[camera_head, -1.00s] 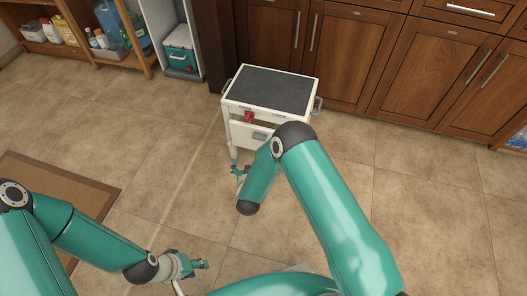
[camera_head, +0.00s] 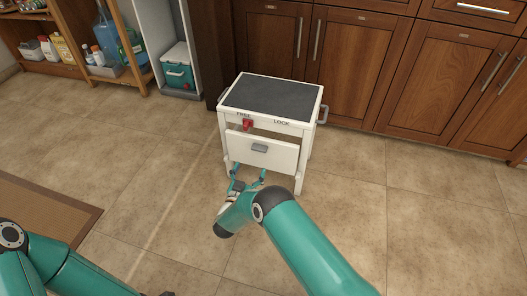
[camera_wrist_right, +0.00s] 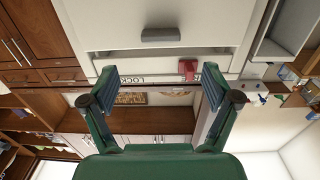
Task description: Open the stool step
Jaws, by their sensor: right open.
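The white step stool (camera_head: 310,122) with a dark grey top (camera_head: 270,94) stands upright on the floor. Its front panel (camera_head: 285,156) has a grey handle (camera_head: 260,148), and a red lever (camera_head: 248,125) sits above it by the word FREE, left of LOCK. My right gripper (camera_head: 248,180) is open and empty, low in front of the panel and below the handle. The wrist view, upside down, shows the open fingers (camera_wrist_right: 160,82), the handle (camera_wrist_right: 160,35) beyond them and the red lever (camera_wrist_right: 188,69).
Wooden cabinets (camera_head: 360,70) stand close behind the stool. A shelf with bottles (camera_head: 105,38) and a teal box (camera_head: 177,72) are at the back left. A brown mat (camera_head: 45,215) lies at the left. The floor around the stool's front and right is clear.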

